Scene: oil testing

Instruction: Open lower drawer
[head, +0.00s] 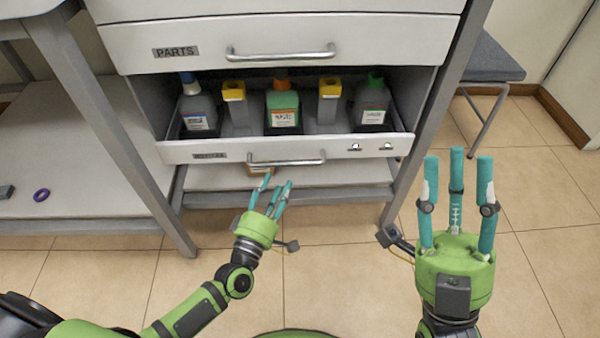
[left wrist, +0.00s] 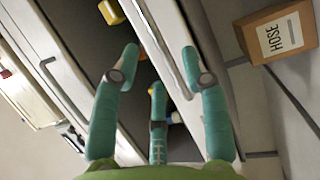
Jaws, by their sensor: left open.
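The lower drawer (head: 225,150) stands pulled out below the drawer labelled PARTS (head: 350,42), and several bottles show inside it. Its bar handle (head: 286,162) is on the front panel. My left gripper (head: 272,186) is open, its fingertips just below and in front of that handle in the head view; contact cannot be told. In the left wrist view, the open fingers (left wrist: 157,75) overlap the drawer's white front edge (left wrist: 165,40), with nothing visibly held. My right gripper (head: 458,165) is open and empty, raised at the right, clear of the cabinet.
The drawer holds a green-capped bottle (head: 372,105), an orange-capped bottle (head: 282,105) and yellow-topped containers (head: 238,108). A box labelled HOSE (left wrist: 278,36) is under the drawer. Grey table legs (head: 440,100) flank the cabinet. A stool (head: 480,62) stands right; the floor (head: 330,270) in front is clear.

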